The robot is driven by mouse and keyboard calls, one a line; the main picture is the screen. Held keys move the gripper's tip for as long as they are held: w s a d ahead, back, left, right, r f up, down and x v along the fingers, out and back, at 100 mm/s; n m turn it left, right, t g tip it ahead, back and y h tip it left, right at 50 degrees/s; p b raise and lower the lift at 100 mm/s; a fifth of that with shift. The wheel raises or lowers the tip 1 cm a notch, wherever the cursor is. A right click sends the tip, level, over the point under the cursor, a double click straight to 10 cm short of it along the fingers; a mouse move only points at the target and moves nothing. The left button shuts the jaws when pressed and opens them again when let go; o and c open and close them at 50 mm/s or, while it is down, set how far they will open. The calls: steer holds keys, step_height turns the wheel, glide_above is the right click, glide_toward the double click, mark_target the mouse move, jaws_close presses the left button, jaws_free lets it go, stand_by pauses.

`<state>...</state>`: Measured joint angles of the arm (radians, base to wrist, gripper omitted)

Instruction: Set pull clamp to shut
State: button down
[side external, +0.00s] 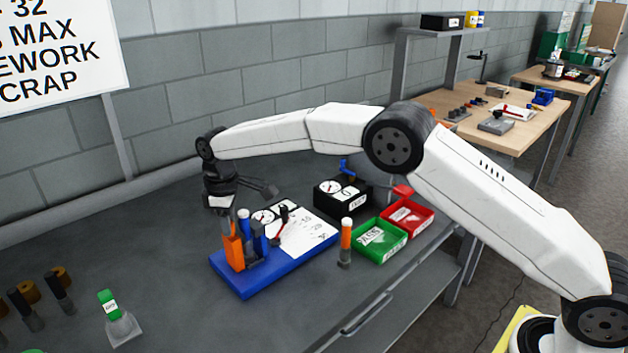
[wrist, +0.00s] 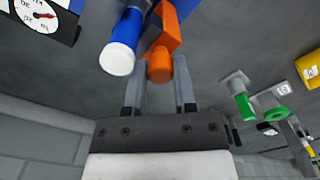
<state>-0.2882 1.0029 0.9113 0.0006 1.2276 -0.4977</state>
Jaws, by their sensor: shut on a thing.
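A blue base (side external: 262,281) with a white panel (side external: 308,229) stands on the dark bench. At its left end an orange handle (side external: 235,252) stands close to upright beside blue cylinders (side external: 258,238). I take this orange part to be the pull clamp's handle; no label shows on it. My gripper (side external: 228,222) points down from above and is shut on its upper end. In the wrist view, the rounded end of the orange handle (wrist: 160,68) lies between my two fingers (wrist: 159,88). A blue cylinder with a pale end (wrist: 120,50) is right beside the left finger.
A red-handled lever (side external: 281,222) and a dial (side external: 263,217) are on the panel. An orange-topped post (side external: 346,240), green bin (side external: 379,240), red bin (side external: 407,216) and black gauge box (side external: 342,194) stand to the right. A green-topped piece (side external: 110,304) is front left.

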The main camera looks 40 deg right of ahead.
mark_target(240, 234)
steer(key=shift+c, duration=2)
jaws_free()
steer(key=shift+r, duration=0.15)
steer(key=shift+r, duration=3.8)
steer(key=shift+d, duration=0.15)
steer(key=s+d+f+m+t, duration=0.1)
steer(key=s+d+f+m, duration=0.2)
steer(key=s, duration=0.7)
steer(key=s+d+f+m, duration=0.2)
steer(key=s+d+m, duration=0.1)
steer(key=s+d, duration=0.5)
steer(key=s+d+f+m+t, duration=0.1)
steer(key=s+d+f+m, duration=0.2)
steer(key=s, duration=1)
steer(key=d, duration=0.3)
steer(key=shift+f+t, duration=0.3)
steer(key=shift+f, duration=0.05)
